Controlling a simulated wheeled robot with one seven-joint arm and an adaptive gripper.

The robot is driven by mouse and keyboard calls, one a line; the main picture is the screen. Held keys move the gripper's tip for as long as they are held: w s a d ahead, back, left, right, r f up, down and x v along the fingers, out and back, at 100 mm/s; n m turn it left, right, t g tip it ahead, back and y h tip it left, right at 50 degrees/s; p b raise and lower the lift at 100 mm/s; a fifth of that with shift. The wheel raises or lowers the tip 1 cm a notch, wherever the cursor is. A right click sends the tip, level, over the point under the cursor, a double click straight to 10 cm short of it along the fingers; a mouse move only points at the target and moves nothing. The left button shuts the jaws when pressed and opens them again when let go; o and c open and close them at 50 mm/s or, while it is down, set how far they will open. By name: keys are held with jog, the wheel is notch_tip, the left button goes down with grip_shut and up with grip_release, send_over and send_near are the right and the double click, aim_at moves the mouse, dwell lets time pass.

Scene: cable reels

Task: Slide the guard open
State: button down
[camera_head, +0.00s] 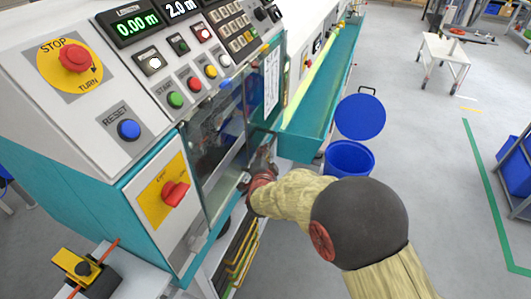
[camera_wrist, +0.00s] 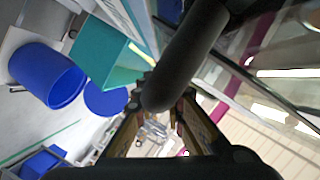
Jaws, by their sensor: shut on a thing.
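The guard (camera_head: 226,148) is a clear panel on the front of the teal and white machine. Behind it the inside of the machine shows dimly. My gripper (camera_head: 250,178) is at the guard's right, lower edge, mostly hidden behind my own wrist. In the wrist view its two fingers are close around a small clear or silvery piece (camera_wrist: 154,130), which looks like the guard's handle. The contact itself is partly hidden by dark parts of my gripper. A clear panel edge runs diagonally beside the fingers in that view.
A red rotary switch (camera_head: 175,193) and a red stop button (camera_head: 75,58) sit left of the guard. A teal trough (camera_head: 320,110) juts out at the right. A blue bin (camera_head: 349,158) stands on the floor beyond my arm. Open floor lies to the right.

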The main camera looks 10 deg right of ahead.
notch_tip(320, 180, up, 37)
jog(key=p, duration=2)
jog(key=shift+r, duration=0.2)
jog(key=c, duration=2)
grip_release()
jog(key=shift+o, duration=0.8)
jog(key=shift+f, duration=0.1)
jog(key=v, duration=1.2)
